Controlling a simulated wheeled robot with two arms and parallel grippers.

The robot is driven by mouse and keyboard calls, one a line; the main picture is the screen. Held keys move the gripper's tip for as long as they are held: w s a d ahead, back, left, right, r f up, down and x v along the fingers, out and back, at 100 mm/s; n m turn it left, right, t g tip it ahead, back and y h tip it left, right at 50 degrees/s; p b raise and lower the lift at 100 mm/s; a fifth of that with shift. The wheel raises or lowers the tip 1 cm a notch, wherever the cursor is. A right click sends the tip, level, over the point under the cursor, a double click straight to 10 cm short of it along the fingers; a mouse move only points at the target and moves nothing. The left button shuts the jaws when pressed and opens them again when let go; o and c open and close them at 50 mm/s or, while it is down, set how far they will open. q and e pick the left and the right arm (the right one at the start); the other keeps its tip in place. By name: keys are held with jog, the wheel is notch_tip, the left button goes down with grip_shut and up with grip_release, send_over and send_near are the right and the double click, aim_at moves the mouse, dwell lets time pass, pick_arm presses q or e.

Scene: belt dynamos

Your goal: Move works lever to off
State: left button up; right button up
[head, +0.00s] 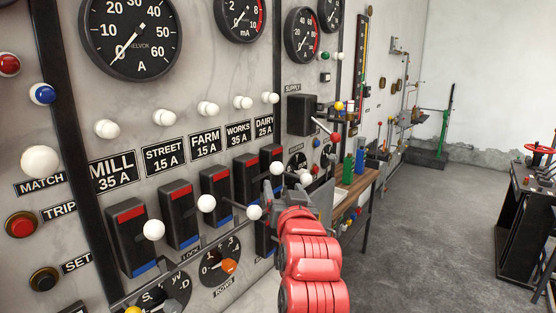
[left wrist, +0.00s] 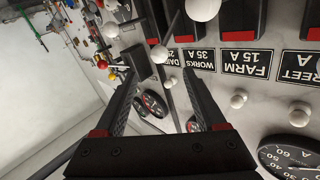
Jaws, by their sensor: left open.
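The works switch (head: 246,180) is a black box with a red top strip and a blue bottom strip, under the WORKS 35 A label (head: 238,134). A lever with a white ball knob (head: 277,168), seemingly the works one, stands out from it, raised toward the red strip. My left gripper (head: 284,190) is in front of the panel, close below this knob in the picture. In the left wrist view its two fingers are apart and empty, and a white knob (left wrist: 159,53) shows just beyond the fingertips. Contact cannot be seen. My right gripper is not in view.
Neighbouring knobs stand close: the farm knob (head: 254,212) and dairy knob (head: 305,177) seem lower, the street knob (head: 206,203) is on the left. White lamps (head: 208,108) sit above the labels.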

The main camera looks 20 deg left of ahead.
aim_at(275, 165)
pick_arm(q)
jog(key=p+x, duration=0.4)
jog(key=x, duration=1)
jog(key=shift+p, duration=0.4)
jog(key=shift+w+a+f, duration=0.1)
jog(key=shift+w, duration=0.25)
grip_shut()
